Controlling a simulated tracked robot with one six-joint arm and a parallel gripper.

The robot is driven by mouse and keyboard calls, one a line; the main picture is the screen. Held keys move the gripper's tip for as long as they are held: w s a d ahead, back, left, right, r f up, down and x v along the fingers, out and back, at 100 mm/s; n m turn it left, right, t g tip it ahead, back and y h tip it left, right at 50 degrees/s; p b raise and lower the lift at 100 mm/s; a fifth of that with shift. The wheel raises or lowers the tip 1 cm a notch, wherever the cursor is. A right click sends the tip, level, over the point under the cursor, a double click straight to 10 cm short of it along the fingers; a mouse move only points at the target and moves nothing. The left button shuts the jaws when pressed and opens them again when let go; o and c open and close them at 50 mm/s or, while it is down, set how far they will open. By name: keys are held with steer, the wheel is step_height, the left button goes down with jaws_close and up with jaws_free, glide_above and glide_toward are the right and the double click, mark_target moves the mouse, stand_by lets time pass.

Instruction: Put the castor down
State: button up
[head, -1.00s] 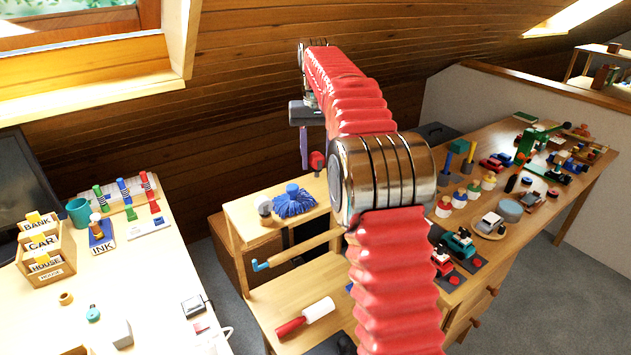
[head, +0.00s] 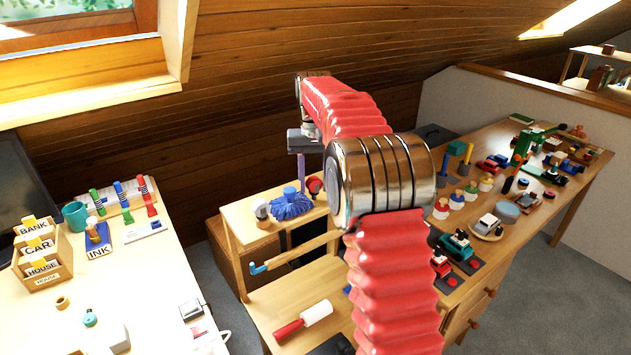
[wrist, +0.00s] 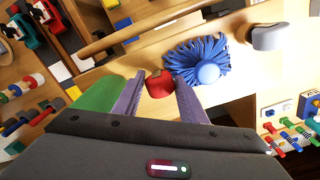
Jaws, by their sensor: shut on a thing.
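The castor, a small red piece (head: 315,186), is held between the purple fingers of my gripper (head: 303,180). In the wrist view the red castor (wrist: 158,83) shows between the fingertips of my gripper (wrist: 160,85), which is shut on it. It is low over the upper wooden shelf (head: 243,228), just right of a blue mop-like head (head: 290,205). I cannot tell whether it touches the shelf. Its far side is hidden by the fingers.
A pale grey-headed object (head: 261,209) stands left of the blue mop head (wrist: 208,72). A wooden rail with a blue end (head: 258,268) runs below the shelf. A red-and-white roller (head: 305,318) lies on the lower board. Desks with toys and stamps flank the shelf.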

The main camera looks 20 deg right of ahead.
mark_target(314, 178)
steer(key=shift+f, duration=0.2)
steer(key=o, duration=1.2)
step_height(314, 178, up, 11)
steer(key=shift+r, duration=0.75)
steer(key=shift+s+a, duration=0.1)
stand_by(0.3)
